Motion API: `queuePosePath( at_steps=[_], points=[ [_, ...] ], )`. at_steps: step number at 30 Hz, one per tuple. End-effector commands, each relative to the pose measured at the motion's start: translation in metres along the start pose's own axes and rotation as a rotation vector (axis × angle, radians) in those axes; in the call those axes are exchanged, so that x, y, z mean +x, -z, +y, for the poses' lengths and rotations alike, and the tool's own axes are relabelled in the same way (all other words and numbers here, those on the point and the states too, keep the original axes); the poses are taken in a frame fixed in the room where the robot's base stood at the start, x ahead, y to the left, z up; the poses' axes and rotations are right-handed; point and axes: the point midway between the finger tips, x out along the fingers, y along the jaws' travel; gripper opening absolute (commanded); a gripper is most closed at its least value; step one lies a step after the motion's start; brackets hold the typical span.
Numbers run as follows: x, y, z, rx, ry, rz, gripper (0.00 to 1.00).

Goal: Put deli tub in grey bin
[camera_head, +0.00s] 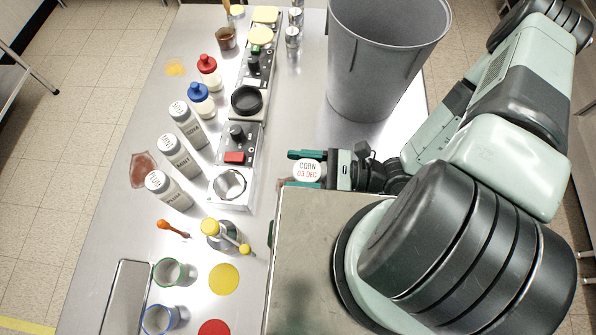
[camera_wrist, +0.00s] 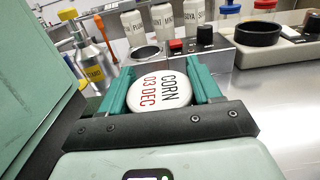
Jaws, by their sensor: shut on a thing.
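The deli tub (camera_head: 307,170) has a round white lid marked "CORN 03 DEC". My gripper (camera_head: 306,169) is shut on it, with one green finger on each side. In the wrist view the tub's lid (camera_wrist: 160,88) faces the camera between the green fingers of my gripper (camera_wrist: 162,85); the tub's lower part is hidden. The grey bin (camera_head: 380,60) stands at the back right of the steel counter, beyond my gripper, with its open top toward the camera. I see nothing inside it.
Warmer units (camera_head: 233,185) with knobs stand left of my gripper. White labelled shakers (camera_head: 167,190), a red-capped bottle (camera_head: 209,72) and a blue-capped bottle (camera_head: 201,101) stand farther left. A yellow-topped pump bottle (camera_head: 222,236) stands at the front. Bare counter lies between the warmers and the bin.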

Motion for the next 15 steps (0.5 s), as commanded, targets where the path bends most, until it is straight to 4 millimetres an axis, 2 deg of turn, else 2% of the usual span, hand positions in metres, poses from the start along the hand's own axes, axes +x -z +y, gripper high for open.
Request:
queuePosePath(
  at_steps=[3, 5, 15],
  points=[
    [0.000, 0.017, 0.000, 0.001, -0.001, 0.000, 0.30],
    [0.000, 0.021, 0.000, 0.001, -0.001, 0.000, 0.30],
    [0.000, 0.024, 0.000, 0.000, 0.000, 0.000, 0.30]
  ],
)
